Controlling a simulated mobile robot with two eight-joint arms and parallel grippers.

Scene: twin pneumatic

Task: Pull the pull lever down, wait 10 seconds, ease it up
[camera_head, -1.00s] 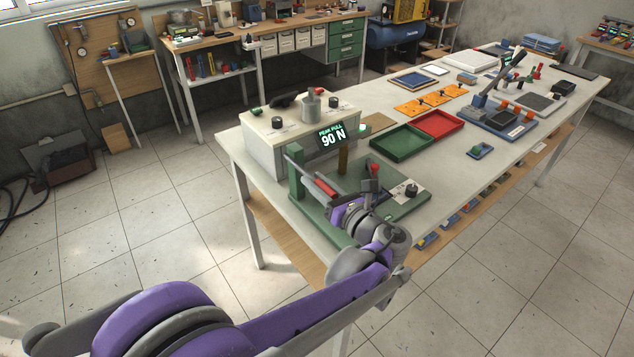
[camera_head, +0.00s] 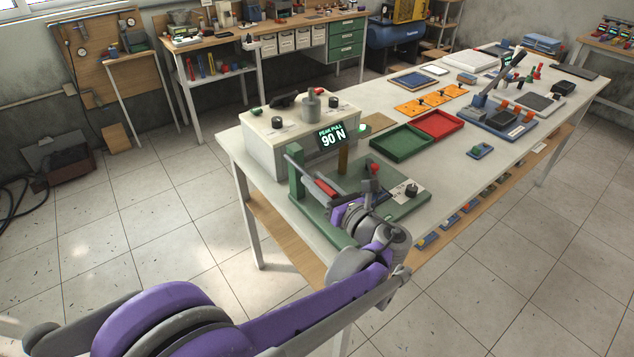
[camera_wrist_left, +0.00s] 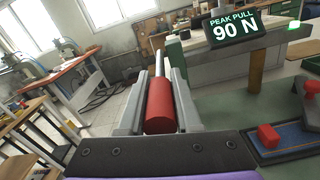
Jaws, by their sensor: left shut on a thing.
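The pull lever has a red grip (camera_head: 325,187) and a grey rod (camera_head: 297,168) that runs from the green fixture (camera_head: 388,220) on the near end of the bench. My left gripper (camera_wrist_left: 159,103) is shut on the red grip, one finger on each side, and the grip also shows in the left wrist view (camera_wrist_left: 158,108). The display (camera_head: 331,136) reads "PEAK PULL 90 N". A small green light (camera_wrist_left: 294,25) glows beside the display in the left wrist view. My left wrist hides part of the fixture's front in the head view. My right gripper is not in view.
A cream box (camera_head: 290,135) with knobs stands behind the fixture. A red knob (camera_head: 374,168) and a dark knob (camera_head: 411,190) stand close to my left wrist. Green (camera_head: 402,143) and red (camera_head: 439,124) trays lie farther along the bench.

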